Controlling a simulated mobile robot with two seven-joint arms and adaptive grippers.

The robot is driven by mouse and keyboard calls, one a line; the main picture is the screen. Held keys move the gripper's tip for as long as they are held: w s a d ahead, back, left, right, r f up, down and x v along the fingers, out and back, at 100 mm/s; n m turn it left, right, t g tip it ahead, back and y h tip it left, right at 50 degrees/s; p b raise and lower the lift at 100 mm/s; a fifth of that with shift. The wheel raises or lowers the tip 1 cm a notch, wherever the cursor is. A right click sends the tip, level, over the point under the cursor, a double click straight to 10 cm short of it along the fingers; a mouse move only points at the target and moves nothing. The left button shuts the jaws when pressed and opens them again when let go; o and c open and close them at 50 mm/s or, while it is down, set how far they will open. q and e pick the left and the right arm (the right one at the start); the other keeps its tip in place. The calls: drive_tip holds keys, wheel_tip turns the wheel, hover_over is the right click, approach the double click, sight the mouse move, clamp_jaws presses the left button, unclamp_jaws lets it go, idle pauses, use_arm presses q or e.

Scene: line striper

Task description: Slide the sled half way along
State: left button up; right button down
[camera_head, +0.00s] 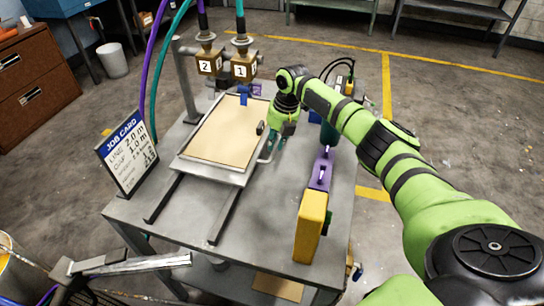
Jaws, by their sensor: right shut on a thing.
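The sled (182,160) is a flat grey tray carrying a tan sheet (222,132). It sits on two dark parallel rails (222,216) on the grey table, near their far end, and the near ends of the rails are bare. A bent metal handle (265,160) sticks out at the sled's near right corner. My right gripper (274,148) is at this handle from above right and is shut on it; the fingertips are small and partly hidden.
Two brass valve blocks numbered 2 and 1 (243,68) hang over the sled's far end. A job card (128,156) stands at the table's left. The table's front middle is clear.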

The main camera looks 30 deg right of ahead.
drive_tip(key=shift+w+d, duration=0.2)
drive_tip(key=c, duration=1.2)
unclamp_jaws()
drive_tip(key=shift+o, duration=0.2)
drive_tip(key=shift+r, duration=0.1)
wheel_tip(320, 180, up, 12)
drive_tip(key=s+d, duration=0.1)
drive_tip(key=shift+s+d+f, duration=0.2)
drive_tip(key=shift+s+d, duration=0.05)
drive_tip(key=shift+s, duration=0.1)
